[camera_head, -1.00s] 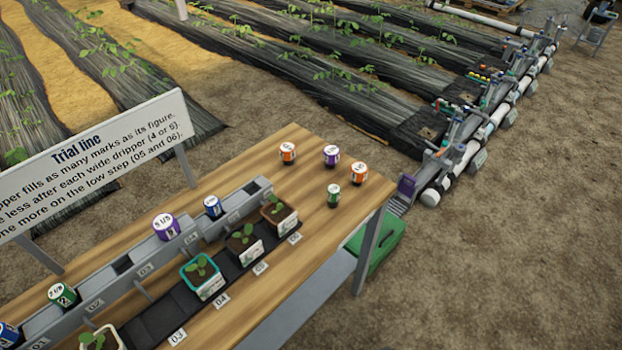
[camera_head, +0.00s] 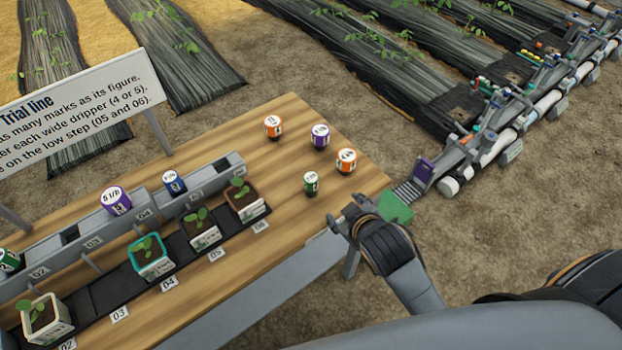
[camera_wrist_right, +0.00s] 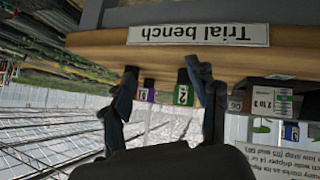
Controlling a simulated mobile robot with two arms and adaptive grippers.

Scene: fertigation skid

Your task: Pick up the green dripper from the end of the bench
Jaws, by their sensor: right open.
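The green dripper (camera_head: 311,183), with a white top, stands upright at the right end of the wooden bench (camera_head: 262,240). My right gripper (camera_head: 358,208) is just off the bench's end edge, to the right of and nearer than the dripper, not touching it. In the right wrist view, which is upside down, the open fingers (camera_wrist_right: 163,75) spread in front of the bench edge. The green dripper (camera_wrist_right: 184,93) shows between them, close to the right finger in the picture. My left gripper is not in view.
Two orange drippers (camera_head: 272,127) (camera_head: 346,161) and a purple dripper (camera_head: 320,137) stand near the green one. Left are potted seedlings (camera_head: 245,204) and a grey rail (camera_head: 78,232) holding drippers. A sign reading "Trial bench" (camera_wrist_right: 198,34) is on the bench edge.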

